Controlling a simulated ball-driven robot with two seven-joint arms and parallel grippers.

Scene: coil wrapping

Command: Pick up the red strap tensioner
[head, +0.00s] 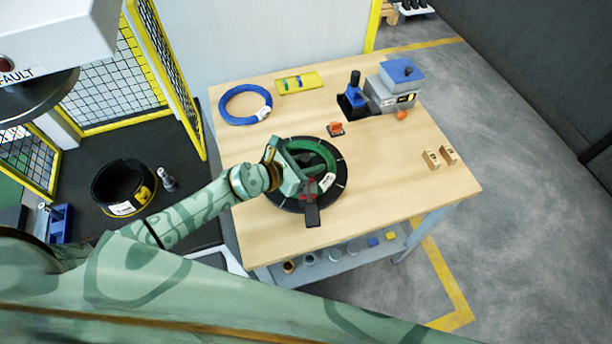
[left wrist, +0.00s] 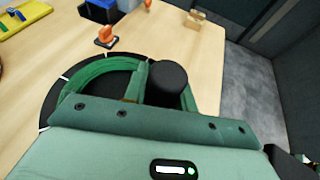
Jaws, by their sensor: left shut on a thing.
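The red strap tensioner (head: 312,196), red with a long dark handle, is between the fingers of my left gripper (head: 306,182), which is shut on it. It is over the front of the black round disc (head: 338,180) that carries a green coil (head: 325,153). In the left wrist view, a black round end (left wrist: 167,78), apparently the tensioner's handle, stands by the gripper; the rest is hidden by the green gripper body. I cannot tell whether the tensioner touches the disc. My right gripper is not in view.
A blue coil (head: 222,104) and a yellow tray (head: 313,80) lie at the back left. An orange-topped tool (head: 336,128) sits behind the disc. A blue-and-grey machine (head: 392,88) stands at the back right; wooden blocks (head: 432,159) lie right. The front-right tabletop is clear.

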